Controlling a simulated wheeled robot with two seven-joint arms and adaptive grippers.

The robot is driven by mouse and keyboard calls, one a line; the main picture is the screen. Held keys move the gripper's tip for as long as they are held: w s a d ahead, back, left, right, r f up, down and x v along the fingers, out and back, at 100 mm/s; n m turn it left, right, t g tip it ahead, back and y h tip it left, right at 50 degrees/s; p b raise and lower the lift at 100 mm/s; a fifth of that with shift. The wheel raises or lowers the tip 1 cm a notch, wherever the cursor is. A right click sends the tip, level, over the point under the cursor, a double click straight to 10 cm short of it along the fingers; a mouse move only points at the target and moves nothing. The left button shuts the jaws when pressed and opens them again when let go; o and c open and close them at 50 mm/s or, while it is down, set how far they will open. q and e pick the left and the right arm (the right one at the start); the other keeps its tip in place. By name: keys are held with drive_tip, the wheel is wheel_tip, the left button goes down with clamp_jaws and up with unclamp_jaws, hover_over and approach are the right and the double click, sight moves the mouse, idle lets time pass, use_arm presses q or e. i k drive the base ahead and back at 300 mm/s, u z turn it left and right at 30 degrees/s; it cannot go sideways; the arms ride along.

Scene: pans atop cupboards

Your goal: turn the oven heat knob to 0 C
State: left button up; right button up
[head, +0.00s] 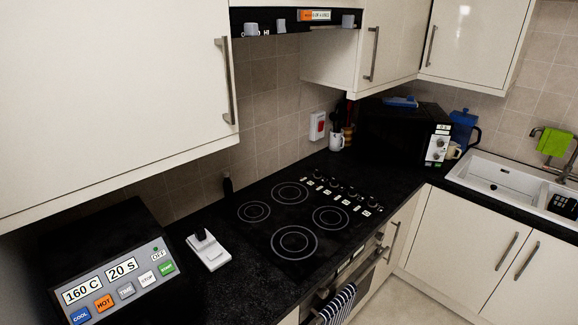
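A black box-shaped appliance (395,130) stands on the counter at the back right. Its pale front panel (439,147) carries small labels and round knobs, too small to read their settings. A built-in oven (352,281) sits under the hob, seen steeply from above. Labels show along its top front edge, but its knobs cannot be made out. Several small dark knobs with white labels (345,190) line the back right of the black hob (270,225). I cannot tell which of these is the oven heat knob. Neither of my grippers is in view.
A control box (120,275) at the front left reads 160 C and 20 S above coloured buttons. A white device (208,250) stands left of the hob. A striped towel (337,303) hangs at the oven front. Cupboards (110,90) overhang the counter. A sink (510,185) is at the right.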

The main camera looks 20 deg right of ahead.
sight(379, 236)
drive_tip(key=z, duration=2.15)
drive_tip(key=k, duration=1.05)
drive_tip(key=z, duration=0.65)
drive_tip(key=i, duration=1.75)
drive_tip(key=u, duration=1.85)
drive_tip(key=i, duration=0.9)
drive_tip(key=u, duration=1)
